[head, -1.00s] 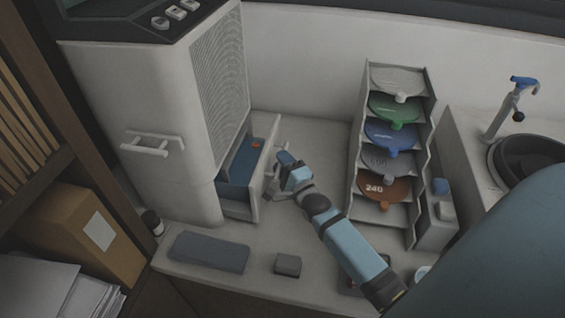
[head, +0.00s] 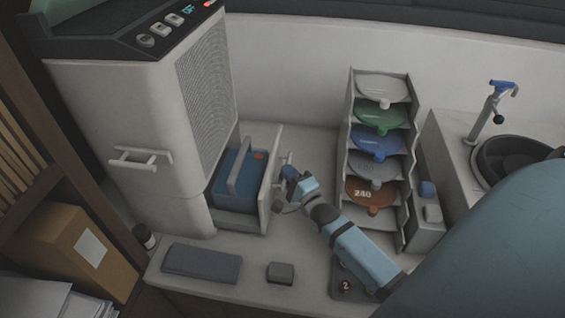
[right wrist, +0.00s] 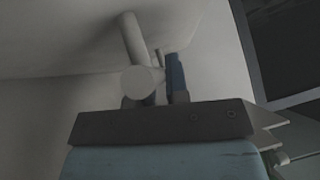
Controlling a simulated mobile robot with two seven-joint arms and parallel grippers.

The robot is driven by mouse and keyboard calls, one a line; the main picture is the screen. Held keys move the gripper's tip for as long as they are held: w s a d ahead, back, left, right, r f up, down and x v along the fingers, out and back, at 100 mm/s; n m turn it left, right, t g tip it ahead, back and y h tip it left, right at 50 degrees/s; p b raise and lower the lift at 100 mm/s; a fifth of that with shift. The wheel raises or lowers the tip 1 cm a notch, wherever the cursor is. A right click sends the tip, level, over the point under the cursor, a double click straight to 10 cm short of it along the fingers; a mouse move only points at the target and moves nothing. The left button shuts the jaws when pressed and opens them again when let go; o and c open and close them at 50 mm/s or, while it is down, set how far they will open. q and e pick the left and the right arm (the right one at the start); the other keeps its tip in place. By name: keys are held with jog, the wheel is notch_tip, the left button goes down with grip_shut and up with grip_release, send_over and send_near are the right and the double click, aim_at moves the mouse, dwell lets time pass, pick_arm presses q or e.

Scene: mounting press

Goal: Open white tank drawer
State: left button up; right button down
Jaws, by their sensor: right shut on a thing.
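The white tank drawer (head: 266,192) sticks out from the lower right side of the large white machine (head: 135,120). A blue tank with an arched handle (head: 237,190) sits inside it. My right gripper (head: 284,180) is at the outer face of the drawer front. In the right wrist view, the gripper (right wrist: 155,92) is shut on a pale round handle bar (right wrist: 132,40), with a blue fingertip beside it. The head view hides most of the drawer's handle behind the gripper. My left gripper does not show.
A dark grey pad (head: 202,262) and a small grey block (head: 280,272) lie in front of the drawer. A sink (head: 515,158) is at far right. Counter between drawer and rack is partly free.

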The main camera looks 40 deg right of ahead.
jog(key=c, duration=1.1)
grip_release()
jog(key=s, duration=0.2)
jog(key=s+b, duration=0.1)
jog(key=s, duration=0.2)
jog(key=s+f, duration=0.1)
jog(key=s, duration=0.1)
jog(key=shift+s+a, duration=0.2)
jog(key=shift+a, duration=0.05)
